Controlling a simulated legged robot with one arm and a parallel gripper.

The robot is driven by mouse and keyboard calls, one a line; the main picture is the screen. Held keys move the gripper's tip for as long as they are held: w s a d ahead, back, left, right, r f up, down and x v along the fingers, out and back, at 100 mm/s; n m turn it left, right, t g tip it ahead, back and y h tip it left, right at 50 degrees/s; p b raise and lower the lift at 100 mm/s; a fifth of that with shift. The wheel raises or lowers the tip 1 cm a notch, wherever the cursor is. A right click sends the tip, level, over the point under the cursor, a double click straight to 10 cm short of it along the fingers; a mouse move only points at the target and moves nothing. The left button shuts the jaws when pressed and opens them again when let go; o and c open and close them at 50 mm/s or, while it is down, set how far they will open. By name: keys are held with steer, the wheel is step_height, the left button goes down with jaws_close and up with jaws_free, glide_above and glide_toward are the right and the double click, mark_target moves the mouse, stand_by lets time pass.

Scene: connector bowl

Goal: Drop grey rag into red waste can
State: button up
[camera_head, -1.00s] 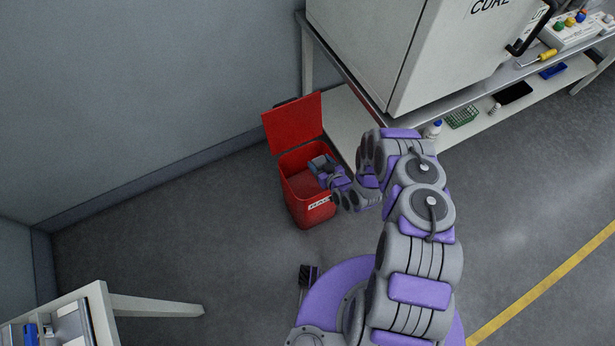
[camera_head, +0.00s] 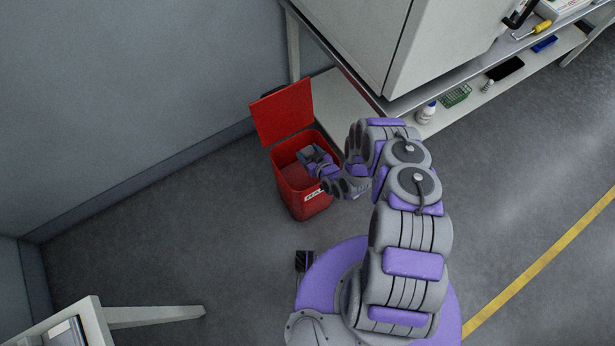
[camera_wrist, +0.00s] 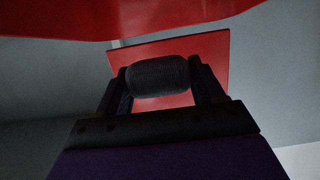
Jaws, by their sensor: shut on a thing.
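The red waste can (camera_head: 299,200) stands on the floor by the bench with its lid (camera_head: 283,112) swung up. My gripper (camera_head: 308,157) is over the can's opening, at or just inside the rim in the head view. In the wrist view my gripper (camera_wrist: 160,84) is shut on a dark grey ribbed roll, the grey rag (camera_wrist: 160,76), held crosswise between the two fingers. Red can surfaces (camera_wrist: 150,18) show above and behind it in that view. The rag cannot be made out clearly in the head view.
A bench with a large white cabinet (camera_head: 360,40) stands right of and behind the can. Its lower shelf holds a white bottle (camera_head: 426,112) and a green basket (camera_head: 456,96). A white table (camera_head: 95,322) is at lower left. Floor left of the can is clear.

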steer(key=o, duration=0.9)
steer(key=shift+d, duration=0.2)
steer(key=shift+c, duration=0.2)
steer(key=shift+o, duration=1.2)
steer(key=shift+a, duration=0.1)
steer(key=p+v, duration=0.3)
steer(key=v, duration=1.4)
steer(key=shift+p, duration=0.35)
steer(key=shift+s, duration=0.1)
